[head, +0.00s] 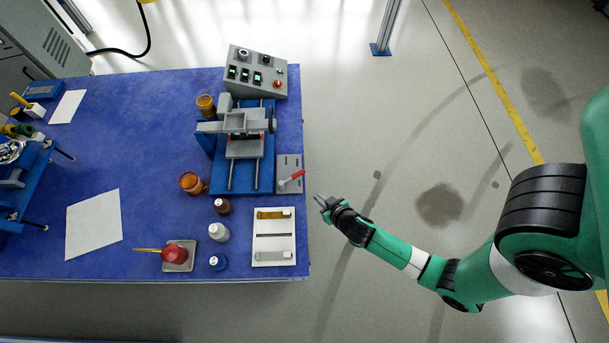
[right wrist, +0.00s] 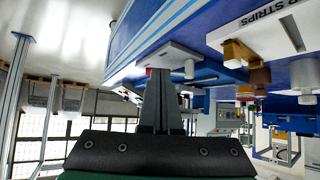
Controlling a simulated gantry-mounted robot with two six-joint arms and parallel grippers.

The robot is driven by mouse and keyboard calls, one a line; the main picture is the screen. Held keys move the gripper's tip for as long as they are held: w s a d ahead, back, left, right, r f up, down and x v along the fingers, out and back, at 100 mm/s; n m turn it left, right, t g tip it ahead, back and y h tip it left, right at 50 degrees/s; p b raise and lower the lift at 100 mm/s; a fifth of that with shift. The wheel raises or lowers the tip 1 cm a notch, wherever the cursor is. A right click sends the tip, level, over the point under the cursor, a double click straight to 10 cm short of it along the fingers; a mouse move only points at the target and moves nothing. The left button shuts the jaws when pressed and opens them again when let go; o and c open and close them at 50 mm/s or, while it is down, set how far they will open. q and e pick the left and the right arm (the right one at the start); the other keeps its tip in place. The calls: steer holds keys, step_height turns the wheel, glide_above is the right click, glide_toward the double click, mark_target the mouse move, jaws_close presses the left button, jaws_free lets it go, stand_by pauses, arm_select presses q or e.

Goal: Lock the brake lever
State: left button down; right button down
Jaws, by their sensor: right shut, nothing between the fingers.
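The brake lever (head: 291,178) has a red handle and sits on a small grey plate (head: 287,160) at the table's right edge. Its handle points to the right and slightly up in the head view. My right gripper (head: 321,200) is shut and empty, just off the table's right edge, to the right of and below the lever, apart from it in the head view. In the right wrist view, the shut fingers (right wrist: 160,90) point toward the plate (right wrist: 185,57). A bit of red shows at their tips; most of the lever is hidden there. My left gripper is not in view.
A blue fixture (head: 262,185) with rails stands left of the lever, and a grey control box (head: 257,73) is behind it. A white strip tray (head: 287,232), bottles and jars stand nearer the front. The floor right of the table is clear around my arm.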

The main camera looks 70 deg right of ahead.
mark_target(293, 177)
steer(key=w+d+f+b, duration=0.1)
steer(key=w+d, duration=0.1)
steer(key=w+d+f+b, duration=0.2)
steer(key=w, duration=0.1)
steer(key=w+d+f+b, duration=0.1)
steer(key=w+d, duration=0.1)
steer(key=shift+w+f, duration=0.15)
steer(key=shift+w, duration=0.25)
steer(key=shift+a, duration=0.1)
steer(key=shift+a, duration=0.1)
